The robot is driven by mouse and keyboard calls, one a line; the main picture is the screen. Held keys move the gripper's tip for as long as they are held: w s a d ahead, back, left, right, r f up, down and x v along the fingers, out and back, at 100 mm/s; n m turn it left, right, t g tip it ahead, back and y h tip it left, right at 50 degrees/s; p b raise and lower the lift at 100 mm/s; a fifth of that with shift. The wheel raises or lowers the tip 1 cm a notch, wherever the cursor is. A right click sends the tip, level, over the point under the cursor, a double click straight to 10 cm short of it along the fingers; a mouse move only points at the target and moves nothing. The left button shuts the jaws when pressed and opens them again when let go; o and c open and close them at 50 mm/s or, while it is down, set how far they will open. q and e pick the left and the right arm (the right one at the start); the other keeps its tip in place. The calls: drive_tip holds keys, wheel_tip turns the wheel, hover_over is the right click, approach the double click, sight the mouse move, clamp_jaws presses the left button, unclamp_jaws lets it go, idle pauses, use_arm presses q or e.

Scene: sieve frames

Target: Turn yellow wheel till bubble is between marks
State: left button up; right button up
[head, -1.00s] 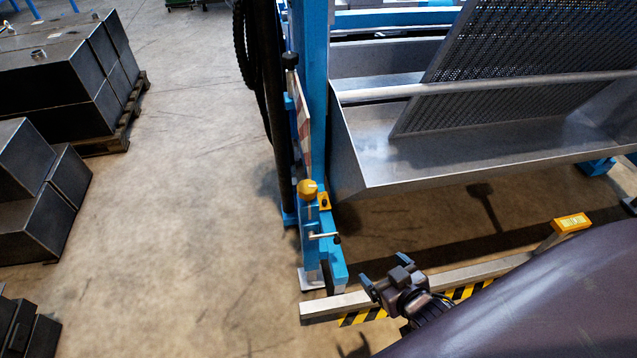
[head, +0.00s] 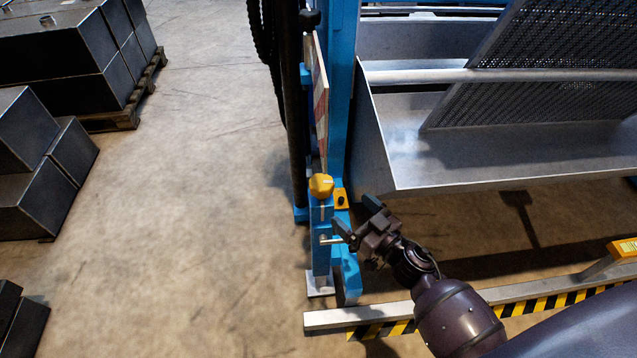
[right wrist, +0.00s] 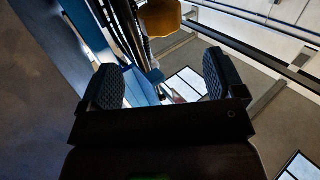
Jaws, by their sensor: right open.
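The yellow wheel (head: 321,186) sits on top of a blue post at the lower corner of the blue frame. It also shows at the top of the right wrist view (right wrist: 160,17), beyond the fingers. A small yellow block with a dark spot (head: 341,199) is beside the wheel; I cannot tell whether it is the level. No bubble or marks can be made out. My right gripper (head: 357,216) is open and empty, below and right of the wheel and apart from it. Its two fingers also show in the right wrist view (right wrist: 161,79). My left gripper is not in view.
A small crank handle (head: 331,240) sticks out of the post close to my right gripper. A grey metal trough (head: 460,180) is at the right. A rail with black and yellow stripes (head: 345,318) runs along the floor in front.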

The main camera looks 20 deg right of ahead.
sight(329, 191)
drive_tip(key=b+x, duration=0.1)
drive_tip(key=x, duration=0.8)
drive_tip(key=shift+w+a+f, duration=0.1)
drive_tip(key=shift+w+a, duration=0.05)
drive_tip(key=shift+w, duration=0.05)
drive_tip(key=shift+b+x, duration=0.35)
drive_tip(key=shift+x, duration=0.45)
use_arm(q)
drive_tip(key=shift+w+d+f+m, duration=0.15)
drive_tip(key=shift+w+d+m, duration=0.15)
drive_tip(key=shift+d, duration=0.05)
use_arm(e)
drive_tip(key=shift+c, duration=0.4)
